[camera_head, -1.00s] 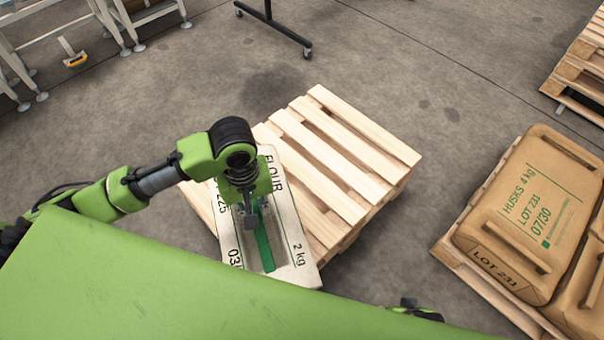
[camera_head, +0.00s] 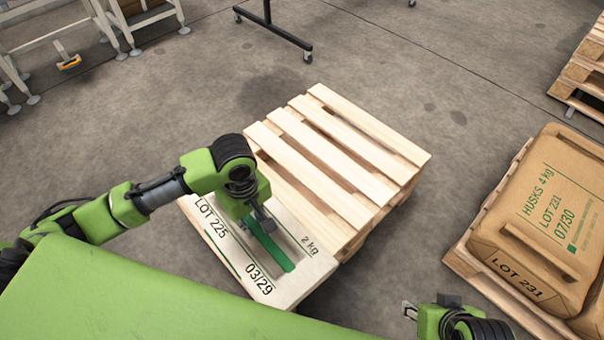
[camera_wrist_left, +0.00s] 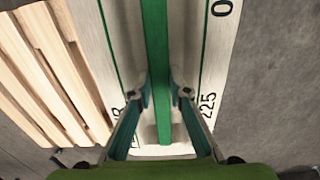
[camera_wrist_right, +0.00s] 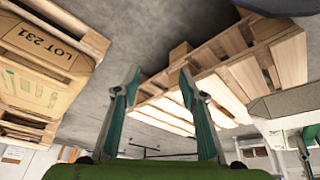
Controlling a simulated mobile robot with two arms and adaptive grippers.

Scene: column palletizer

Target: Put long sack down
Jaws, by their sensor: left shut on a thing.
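The long sack (camera_head: 285,286) is off-white with a green strip and reads "LOT 225", "03/29" and "2 kg". It lies across the near-left edge of the wooden pallet (camera_head: 345,160) in the head view; whether it rests on the slats is hidden. My left gripper (camera_head: 262,222) is shut on the sack's raised green strip (camera_wrist_left: 160,60), with one finger on each side in the left wrist view. My right gripper (camera_head: 425,310) is at the bottom right of the head view, apart from the sack. Its fingers (camera_wrist_right: 160,85) are spread and empty in the right wrist view.
Brown husks sacks (camera_head: 545,215) lie on another pallet (camera_head: 470,262) at the right. A further pallet (camera_head: 585,80) stands at the upper right. A wheeled stand (camera_head: 280,30) and white frames (camera_head: 110,30) are at the back. The pallet's far slats are bare.

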